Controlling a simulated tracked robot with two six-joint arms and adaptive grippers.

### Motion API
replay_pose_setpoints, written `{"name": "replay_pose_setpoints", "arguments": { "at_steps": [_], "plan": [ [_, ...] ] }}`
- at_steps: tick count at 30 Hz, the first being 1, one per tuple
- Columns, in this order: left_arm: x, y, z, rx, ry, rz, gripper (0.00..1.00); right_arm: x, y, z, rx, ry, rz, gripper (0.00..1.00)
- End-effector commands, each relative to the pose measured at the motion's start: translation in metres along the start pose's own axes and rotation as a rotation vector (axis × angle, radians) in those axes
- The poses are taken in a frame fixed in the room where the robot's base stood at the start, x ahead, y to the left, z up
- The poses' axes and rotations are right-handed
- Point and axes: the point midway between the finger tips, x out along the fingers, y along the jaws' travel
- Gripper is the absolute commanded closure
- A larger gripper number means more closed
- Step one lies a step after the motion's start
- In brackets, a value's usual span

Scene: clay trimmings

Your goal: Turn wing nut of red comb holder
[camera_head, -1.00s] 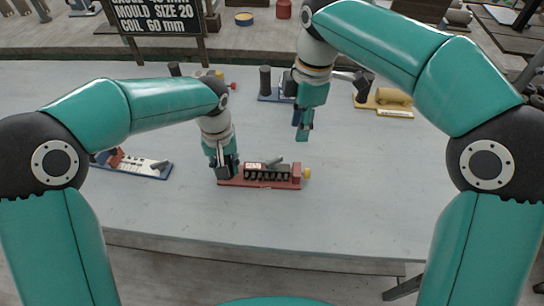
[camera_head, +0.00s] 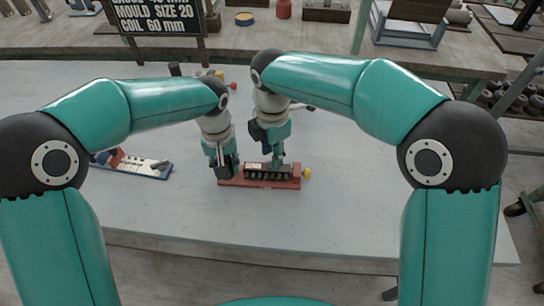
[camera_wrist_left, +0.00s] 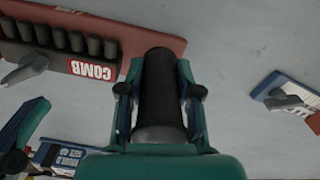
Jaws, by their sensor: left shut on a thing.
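A blue-and-white holder (camera_head: 143,170) with a red part lies to the left. Small parts, including a red knob (camera_head: 233,86), are at the back, partly hidden by my arms. A sign (camera_head: 158,18) stands behind. The table's front is clear.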

Motion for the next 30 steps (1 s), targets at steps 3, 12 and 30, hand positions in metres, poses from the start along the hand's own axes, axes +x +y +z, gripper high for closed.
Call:
{"name": "replay_pose_setpoints", "arguments": {
  "at_steps": [3, 12, 30],
  "plan": [
    [0.000, 0.000, 0.000, 0.000, 0.001, 0.001, 1.00, 0.014, 0.000, 0.000, -0.001, -0.001, -0.001, 0.66],
    [0.000, 0.000, 0.000, -0.001, 0.001, 0.000, 1.00, 0.024, 0.000, 0.000, 0.000, -0.001, 0.001, 0.66],
    [0.000, 0.000, 0.000, 0.000, 0.001, 0.000, 1.00, 0.023, 0.000, 0.000, 0.002, 0.000, 0.002, 1.00]
  ]
}}
